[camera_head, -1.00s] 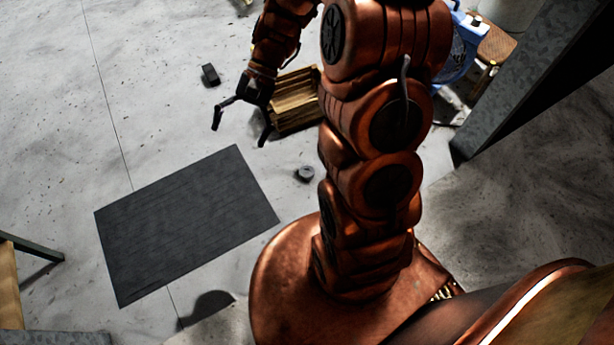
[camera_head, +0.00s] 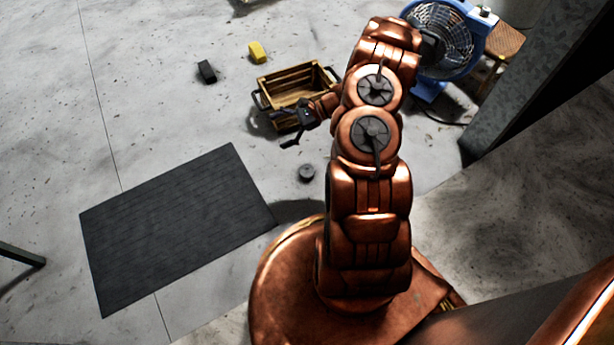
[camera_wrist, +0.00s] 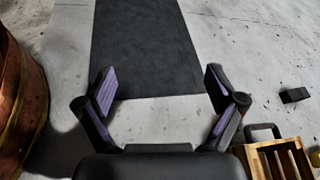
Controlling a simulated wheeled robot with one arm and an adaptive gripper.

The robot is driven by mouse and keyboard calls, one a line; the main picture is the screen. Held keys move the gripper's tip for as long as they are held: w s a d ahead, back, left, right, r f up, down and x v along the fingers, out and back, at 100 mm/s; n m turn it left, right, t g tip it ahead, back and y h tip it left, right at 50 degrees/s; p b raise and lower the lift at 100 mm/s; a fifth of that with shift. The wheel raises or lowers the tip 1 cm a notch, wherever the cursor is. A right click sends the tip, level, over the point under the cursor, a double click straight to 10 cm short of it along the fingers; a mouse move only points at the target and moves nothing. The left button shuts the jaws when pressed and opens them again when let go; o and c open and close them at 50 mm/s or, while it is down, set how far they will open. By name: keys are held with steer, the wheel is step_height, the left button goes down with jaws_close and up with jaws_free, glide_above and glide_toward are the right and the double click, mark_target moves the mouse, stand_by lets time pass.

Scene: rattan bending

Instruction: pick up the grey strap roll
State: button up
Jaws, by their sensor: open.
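The grey strap roll (camera_head: 306,172) is a small dark round piece on the concrete floor, between the crate and my base. In the head view my gripper (camera_head: 290,143) hangs in front of the crate, a little above and left of the roll in the picture. It is apart from the roll. In the wrist view my gripper (camera_wrist: 160,88) is open, with nothing between its fingers. I cannot make out the roll in the wrist view.
A wooden crate (camera_head: 316,71) with dark handles stands behind my gripper. A black block (camera_head: 207,72) and a yellow block (camera_head: 257,52) lie beyond it. A dark mat (camera_head: 178,228) covers floor at left. A blue fan (camera_head: 440,45) stands at back right.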

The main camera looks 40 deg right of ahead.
steer(key=s+d+f+m+t+h+b, duration=0.1)
steer(key=d+f+m+t+b, duration=0.1)
steer(key=d+f, duration=0.35)
steer(key=s+d+f+m+t+b, duration=0.1)
steer(key=s+d+f+m, duration=0.15)
steer(key=f, duration=0.65)
steer(key=m+t+h+b, duration=0.2)
steer(key=m+h+b, duration=0.1)
steer(key=m, duration=0.1)
glide_toward(314, 172)
steer(key=x, duration=0.4)
steer(key=shift+a+f, duration=0.3)
steer(key=shift+f, duration=0.2)
steer(key=b+x, duration=0.3)
steer(key=x, duration=0.3)
steer(key=shift+w+d+r, duration=0.1)
steer(key=shift+w+d, duration=0.05)
steer(key=shift+w, duration=0.1)
steer(key=shift+w+a+b, duration=0.5)
steer(key=c, duration=1.2)
steer(key=shift+c, duration=0.2)
